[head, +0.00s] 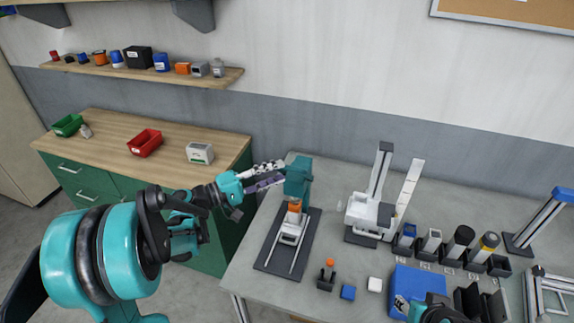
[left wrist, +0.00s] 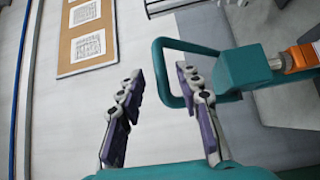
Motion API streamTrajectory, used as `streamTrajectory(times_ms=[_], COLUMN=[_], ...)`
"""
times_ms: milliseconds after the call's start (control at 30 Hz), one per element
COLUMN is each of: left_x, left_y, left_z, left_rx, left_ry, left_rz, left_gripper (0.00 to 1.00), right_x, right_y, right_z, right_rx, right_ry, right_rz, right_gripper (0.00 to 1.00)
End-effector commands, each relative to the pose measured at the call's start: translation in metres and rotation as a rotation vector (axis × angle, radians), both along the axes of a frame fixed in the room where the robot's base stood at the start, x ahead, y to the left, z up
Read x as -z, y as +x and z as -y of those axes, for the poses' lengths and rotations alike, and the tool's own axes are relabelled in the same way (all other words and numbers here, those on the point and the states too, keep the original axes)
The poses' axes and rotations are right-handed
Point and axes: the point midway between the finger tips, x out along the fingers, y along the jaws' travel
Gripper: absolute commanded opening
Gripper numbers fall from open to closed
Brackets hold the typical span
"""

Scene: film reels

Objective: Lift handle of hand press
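The hand press stands on the grey table, with a teal head (head: 298,176), an orange part below it and a dark base (head: 275,245) with rails. In the left wrist view its teal handle (left wrist: 164,75) is a loop sticking out from the teal head (left wrist: 243,68). My left gripper (head: 280,173) is open, its fingers pointing at the press head from the left. In the left wrist view the handle's outer bar appears between the fingertips (left wrist: 158,76), nearer the right finger; I cannot tell whether they touch. In the head view the fingers hide the handle.
A white device (head: 370,215) stands right of the press. Several black holders, a blue box (head: 415,285) and small blocks lie on the table's right and front. A wooden counter (head: 105,125) with a red bin (head: 145,142) is at left. Part of my right arm shows at the bottom.

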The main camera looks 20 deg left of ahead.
Motion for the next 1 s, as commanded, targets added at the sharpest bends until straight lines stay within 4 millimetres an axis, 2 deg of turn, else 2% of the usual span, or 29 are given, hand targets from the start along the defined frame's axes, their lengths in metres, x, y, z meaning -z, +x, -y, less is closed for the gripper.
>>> streamTrajectory(times_ms=[100,233,600,733,1000], left_x=[0.000,-0.001,-0.001,-0.001,-0.002], left_y=[0.013,0.024,0.029,0.029,0.029], left_z=[0.015,0.026,0.031,0.031,0.031], left_rx=[0.003,0.001,-0.001,-0.001,0.000], left_ry=[0.001,0.001,0.001,0.001,0.002], left_rz=[-0.001,-0.001,-0.001,-0.001,-0.006], left_gripper=[0.35,0.35,0.35,0.00,0.00], right_x=[0.002,0.002,0.002,0.002,0.001], right_y=[0.000,0.000,0.000,0.000,0.000], right_z=[0.000,0.000,0.000,0.000,0.000], right_rx=[0.000,0.000,0.000,0.000,0.000], right_ry=[0.000,0.000,0.000,0.000,0.000], right_rz=[0.000,0.000,0.000,0.000,0.000], right_gripper=[0.40,0.40,0.40,0.40,0.40])
